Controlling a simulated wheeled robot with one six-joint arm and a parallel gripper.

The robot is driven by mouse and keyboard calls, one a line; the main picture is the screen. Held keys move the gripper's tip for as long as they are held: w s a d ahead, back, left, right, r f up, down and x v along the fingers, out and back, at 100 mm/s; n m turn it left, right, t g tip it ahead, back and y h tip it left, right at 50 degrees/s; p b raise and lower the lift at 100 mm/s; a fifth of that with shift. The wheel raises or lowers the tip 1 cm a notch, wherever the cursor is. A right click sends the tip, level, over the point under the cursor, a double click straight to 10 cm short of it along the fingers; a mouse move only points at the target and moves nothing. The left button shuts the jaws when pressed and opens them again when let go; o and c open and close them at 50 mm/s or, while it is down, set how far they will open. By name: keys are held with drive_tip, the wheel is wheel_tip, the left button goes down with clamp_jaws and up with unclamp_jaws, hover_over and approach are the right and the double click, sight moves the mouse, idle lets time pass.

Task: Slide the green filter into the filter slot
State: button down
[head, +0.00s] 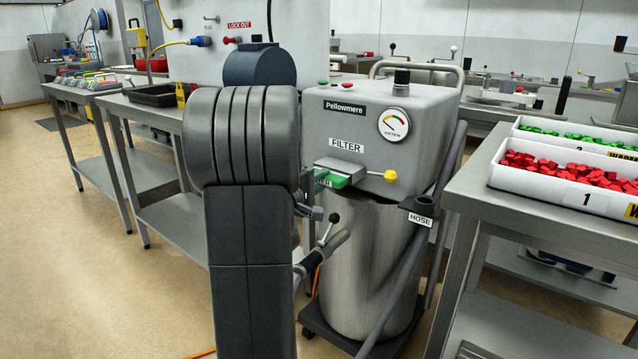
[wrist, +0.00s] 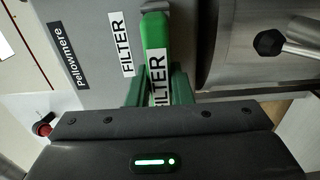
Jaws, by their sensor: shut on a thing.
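The green filter (wrist: 155,32) is held in my gripper (wrist: 158,78), with a finger on each side of it. It is a narrow green piece with a white FILTER label. Its far end meets the grey filter slot (wrist: 154,6) on the machine; how deep it sits inside I cannot tell. In the head view the green filter (head: 337,181) shows at the grey slot housing (head: 341,167), below the FILTER sign. My arm covers the left side there, so my gripper is mostly hidden in that view.
The slot is on the grey Pellowmere vacuum (head: 360,93), above its steel drum (head: 365,255). A yellow knob (head: 390,176) is right of the slot and a grey hose (head: 437,230) runs down the right side. A steel bench (head: 475,192) stands at right.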

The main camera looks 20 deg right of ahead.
drive_tip(key=shift+w+d+b, duration=0.35)
drive_tip(key=shift+d, duration=0.15)
drive_tip(key=c, duration=1.2)
unclamp_jaws()
drive_tip(key=p+v, duration=0.2)
drive_tip(key=v, duration=1.1)
drive_tip(key=shift+s+a, duration=0.25)
drive_tip(key=shift+a, duration=0.05)
drive_tip(key=shift+d, duration=0.1)
drive_tip(key=b+x, duration=0.2)
drive_tip(key=x, duration=1.1)
drive_tip(key=shift+w+d, duration=0.25)
drive_tip(key=shift+w, duration=0.05)
drive_tip(key=shift+s+a, duration=0.1)
drive_tip(key=shift+a, duration=0.05)
drive_tip(key=shift+a, duration=0.1)
